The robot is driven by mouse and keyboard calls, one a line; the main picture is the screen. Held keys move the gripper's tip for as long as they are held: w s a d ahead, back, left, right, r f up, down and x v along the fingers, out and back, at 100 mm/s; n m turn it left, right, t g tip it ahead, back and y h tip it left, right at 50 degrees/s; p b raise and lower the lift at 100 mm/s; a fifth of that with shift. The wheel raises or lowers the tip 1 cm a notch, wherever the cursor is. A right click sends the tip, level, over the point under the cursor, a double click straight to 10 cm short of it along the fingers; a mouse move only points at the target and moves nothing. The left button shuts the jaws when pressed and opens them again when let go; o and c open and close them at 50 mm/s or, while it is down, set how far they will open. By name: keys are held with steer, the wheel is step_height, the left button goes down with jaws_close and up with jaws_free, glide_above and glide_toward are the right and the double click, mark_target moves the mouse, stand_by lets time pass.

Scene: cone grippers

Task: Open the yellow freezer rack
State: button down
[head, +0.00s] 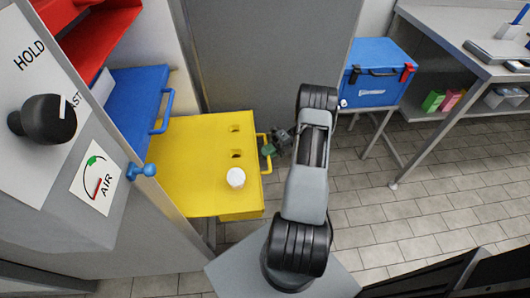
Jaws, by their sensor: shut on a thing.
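The yellow freezer rack (190,150) juts out of the grey cabinet, with its flat top facing up and two small dark slots near its right side. A yellow handle (267,160) stands at its right end. My gripper (268,149) is at this handle and shut on it, at the end of my grey and black arm. The fingertips are small and partly dark, so the exact grip is hard to see. A white round knob or cap (236,177) sits on the rack's top near the front right.
A blue rack (135,95) with a blue handle sits behind, and a red rack (95,35) is above it. A cabinet panel with a black knob (45,118) is at left. A blue cooler box (376,72) stands near a metal table (460,45). Tiled floor at right is clear.

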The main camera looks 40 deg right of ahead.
steer(key=c, duration=1.1)
jaws_free()
steer(key=shift+c, duration=0.2)
steer(key=shift+d, duration=0.15)
steer(key=p+v, duration=0.2)
steer(key=v, duration=1.1)
steer(key=shift+d+p, duration=0.25)
steer(key=shift+p, duration=0.1)
steer(key=shift+r, duration=0.1)
